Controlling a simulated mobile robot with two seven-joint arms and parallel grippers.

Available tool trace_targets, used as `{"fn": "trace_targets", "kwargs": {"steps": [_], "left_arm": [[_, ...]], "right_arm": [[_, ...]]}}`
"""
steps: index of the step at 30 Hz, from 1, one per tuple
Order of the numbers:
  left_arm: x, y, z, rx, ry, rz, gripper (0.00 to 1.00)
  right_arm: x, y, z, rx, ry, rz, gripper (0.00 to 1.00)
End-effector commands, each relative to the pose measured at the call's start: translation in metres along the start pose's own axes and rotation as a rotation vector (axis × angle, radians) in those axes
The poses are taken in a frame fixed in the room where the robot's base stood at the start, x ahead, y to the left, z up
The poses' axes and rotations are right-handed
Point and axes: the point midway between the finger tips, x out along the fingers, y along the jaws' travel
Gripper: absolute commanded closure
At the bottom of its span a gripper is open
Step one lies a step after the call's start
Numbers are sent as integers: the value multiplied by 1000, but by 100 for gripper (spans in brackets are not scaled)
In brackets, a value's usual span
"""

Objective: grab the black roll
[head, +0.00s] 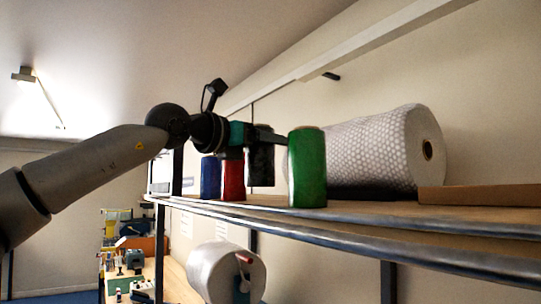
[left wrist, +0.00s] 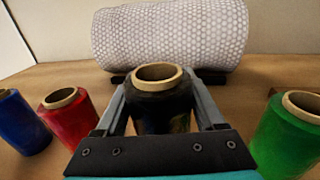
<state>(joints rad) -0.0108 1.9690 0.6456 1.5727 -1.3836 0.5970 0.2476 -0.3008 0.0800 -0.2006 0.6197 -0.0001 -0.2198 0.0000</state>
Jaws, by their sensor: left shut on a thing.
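The black roll (head: 260,166) stands upright between the fingers of my left gripper (head: 268,138), which is shut on it near its top. In the left wrist view the black roll (left wrist: 160,107) shows its tan core end up, with a finger on each side. In the head view its bottom edge is higher than those of the neighbouring rolls and appears clear of the shelf. My right gripper is not in view.
The blue roll (head: 210,177) and red roll (head: 233,178) stand left of it on the shelf (head: 380,215); the green roll (head: 307,168) stands right. A big bubble-wrap roll (head: 375,153) lies behind. A flat cardboard piece (head: 480,195) lies at the right.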

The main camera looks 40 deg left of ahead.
Motion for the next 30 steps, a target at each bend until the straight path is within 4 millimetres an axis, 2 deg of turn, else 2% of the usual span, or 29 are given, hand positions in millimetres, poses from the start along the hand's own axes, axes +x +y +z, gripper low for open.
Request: {"fn": "trace_targets", "kwargs": {"steps": [1,3,14,21,30], "left_arm": [[0,0,16,3,-3,3,100],[0,-1,34,4,-5,2,100],[0,-1,118,2,-4,1,100],[0,-2,145,2,-3,-1,100],[0,0,164,3,-1,2,100]], "right_arm": [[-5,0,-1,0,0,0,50],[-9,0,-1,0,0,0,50],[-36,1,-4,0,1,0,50],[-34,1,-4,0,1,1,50],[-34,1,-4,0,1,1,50]]}}
